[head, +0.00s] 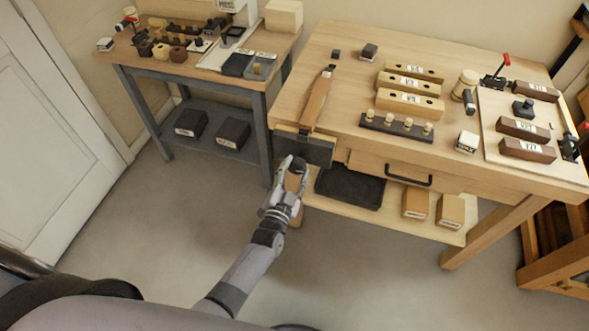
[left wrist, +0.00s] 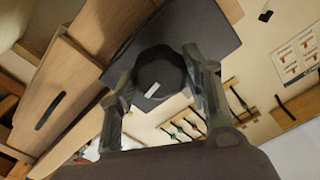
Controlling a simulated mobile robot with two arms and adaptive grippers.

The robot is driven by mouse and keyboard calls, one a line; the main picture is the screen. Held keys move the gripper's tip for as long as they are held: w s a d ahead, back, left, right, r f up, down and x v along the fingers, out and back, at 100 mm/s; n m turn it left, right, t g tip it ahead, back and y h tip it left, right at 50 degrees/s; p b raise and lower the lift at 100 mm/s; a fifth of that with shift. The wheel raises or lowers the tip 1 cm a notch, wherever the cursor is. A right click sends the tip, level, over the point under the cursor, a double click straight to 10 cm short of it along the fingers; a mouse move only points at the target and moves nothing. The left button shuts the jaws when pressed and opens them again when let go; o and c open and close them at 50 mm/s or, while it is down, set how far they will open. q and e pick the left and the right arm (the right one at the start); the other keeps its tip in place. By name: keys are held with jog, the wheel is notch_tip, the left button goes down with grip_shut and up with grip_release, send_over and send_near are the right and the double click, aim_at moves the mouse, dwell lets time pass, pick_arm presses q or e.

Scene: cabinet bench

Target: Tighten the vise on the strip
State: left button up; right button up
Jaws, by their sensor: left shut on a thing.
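The vise (head: 303,147) is a dark front jaw on the left front edge of the wooden bench. A long brown wooden strip (head: 316,103) lies on the bench top behind it, its near end reaching the vise; I cannot tell how firmly it is gripped. In the left wrist view, a dark round knob (left wrist: 160,72) with a white mark stands before the dark jaw plate (left wrist: 205,35). My left gripper (head: 293,168) is shut on this knob, with one finger on each side, as the left wrist view (left wrist: 158,88) shows. My right gripper is not in view.
Labelled wooden blocks (head: 409,103) and a dark rack with pegs (head: 396,126) stand on the bench. A drawer handle (head: 408,179) and a lower shelf with a black tray (head: 350,187) lie right of the vise. A side table (head: 190,72) stands left. Floor in front is clear.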

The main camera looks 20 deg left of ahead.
pick_arm(q)
jog(key=shift+m+p, duration=0.3)
jog(key=shift+m, duration=1.7)
jog(key=o, duration=1)
